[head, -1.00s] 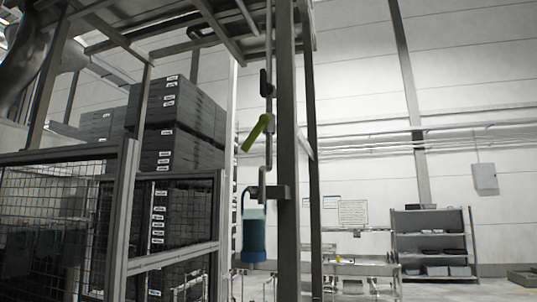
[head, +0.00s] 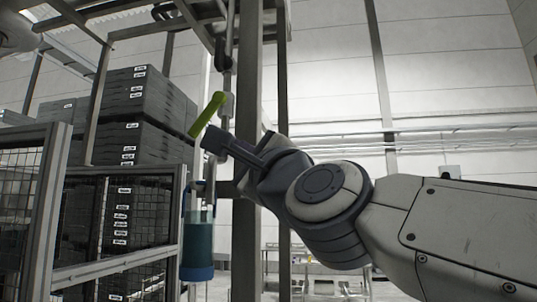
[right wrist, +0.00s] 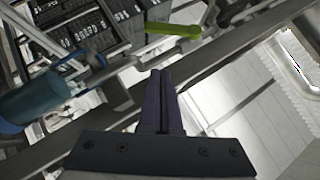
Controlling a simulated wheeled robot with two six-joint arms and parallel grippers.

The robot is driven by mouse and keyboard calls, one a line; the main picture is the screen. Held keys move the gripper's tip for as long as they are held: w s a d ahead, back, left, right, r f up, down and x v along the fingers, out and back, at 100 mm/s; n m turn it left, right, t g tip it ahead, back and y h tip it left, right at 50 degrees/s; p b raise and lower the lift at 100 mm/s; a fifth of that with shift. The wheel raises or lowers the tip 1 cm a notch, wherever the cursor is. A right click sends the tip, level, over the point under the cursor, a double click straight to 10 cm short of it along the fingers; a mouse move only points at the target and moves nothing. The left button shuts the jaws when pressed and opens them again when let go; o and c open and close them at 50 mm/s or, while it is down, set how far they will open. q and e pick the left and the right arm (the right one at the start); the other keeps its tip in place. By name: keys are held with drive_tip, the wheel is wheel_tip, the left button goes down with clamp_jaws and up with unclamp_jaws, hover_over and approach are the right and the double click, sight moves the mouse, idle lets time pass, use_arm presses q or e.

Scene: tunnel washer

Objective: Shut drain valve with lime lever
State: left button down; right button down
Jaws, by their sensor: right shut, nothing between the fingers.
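The lime lever (head: 207,114) sits on a thin vertical pipe (head: 228,62) beside a grey post. It slants down to the left from its pivot. In the right wrist view the lever (right wrist: 173,29) lies nearly level just beyond the fingertips. My right gripper (head: 210,142) comes in from the right, shut and empty, with its tips just below the lever. The gripper also shows in the right wrist view (right wrist: 160,75), with a small gap to the lever apparent there. I cannot tell from the head view whether they touch. My left gripper is not in view.
A blue canister (head: 197,250) hangs below the lever; it also shows in the right wrist view (right wrist: 35,98). The grey post (head: 247,70) stands close behind my right gripper. Mesh fencing (head: 25,215) and stacked dark crates (head: 125,110) are at left.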

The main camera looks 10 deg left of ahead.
sight(206, 116)
drive_tip(key=shift+w+a+r+p, duration=0.8)
drive_tip(key=shift+a+p, duration=0.3)
drive_tip(key=shift+a, duration=0.05)
drive_tip(key=shift+w+a+r+p, duration=0.85)
drive_tip(key=shift+a+p, duration=0.2)
drive_tip(key=shift+a, duration=0.1)
drive_tip(key=shift+w+a+r+p, duration=0.75)
drive_tip(key=shift+a+r+p, duration=0.05)
drive_tip(key=shift+a+p, duration=0.35)
